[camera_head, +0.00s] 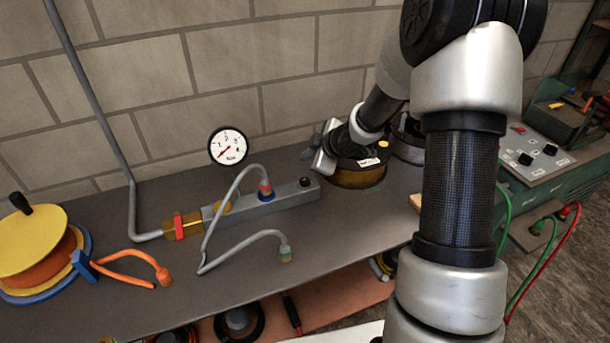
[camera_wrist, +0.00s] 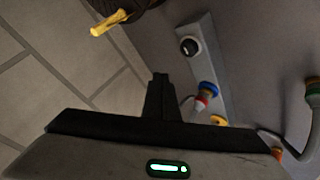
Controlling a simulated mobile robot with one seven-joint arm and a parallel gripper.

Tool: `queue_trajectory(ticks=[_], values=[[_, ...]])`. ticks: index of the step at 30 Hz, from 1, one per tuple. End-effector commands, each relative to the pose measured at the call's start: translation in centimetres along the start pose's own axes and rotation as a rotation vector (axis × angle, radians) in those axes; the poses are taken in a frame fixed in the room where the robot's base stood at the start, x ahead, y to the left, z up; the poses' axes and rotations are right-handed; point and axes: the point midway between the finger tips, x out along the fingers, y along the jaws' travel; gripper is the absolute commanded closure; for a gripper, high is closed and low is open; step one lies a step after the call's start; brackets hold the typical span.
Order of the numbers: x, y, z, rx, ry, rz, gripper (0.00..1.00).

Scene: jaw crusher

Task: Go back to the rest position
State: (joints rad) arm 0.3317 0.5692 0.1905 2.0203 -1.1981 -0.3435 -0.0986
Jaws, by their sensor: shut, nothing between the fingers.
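My gripper (camera_head: 325,152) is at the end of my arm, in the middle of the head view, above the back of the grey workbench (camera_head: 110,240). It is beside a dark round container with a yellow-brown band (camera_head: 358,178). In the wrist view the fingers of my gripper (camera_wrist: 160,82) are together and hold nothing. A grey manifold block (camera_head: 285,203) lies on the bench just left of and below the gripper. The block shows in the wrist view (camera_wrist: 205,60) with its black knob (camera_wrist: 189,45) and a blue and red hose fitting (camera_wrist: 206,95).
A pressure gauge (camera_head: 228,146) stands behind the manifold. A grey hose (camera_head: 240,246) loops over the bench. A yellow and orange reel (camera_head: 38,250) sits at the left. A green control box (camera_head: 540,158) with cables is at the right. A block wall (camera_head: 200,60) closes the back.

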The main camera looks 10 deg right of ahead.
Motion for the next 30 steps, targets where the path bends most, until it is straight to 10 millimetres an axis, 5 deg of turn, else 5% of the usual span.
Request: queue_trajectory(ticks=[10, 14, 17, 22, 26, 30], values=[[0.0, 0.0, 0.0, 0.001, -0.002, 0.002, 1.0], [-2.3, 1.8, -0.6, 0.022, -0.046, 0.041, 1.0], [-6.8, 4.4, -1.6, 0.078, -0.128, 0.115, 1.0], [-18.0, 7.3, -3.2, 0.275, -0.293, 0.258, 1.0], [-26.4, 6.2, -4.4, 0.468, -0.373, 0.323, 1.0], [-34.2, 2.4, -5.8, 0.696, -0.414, 0.327, 1.0]])
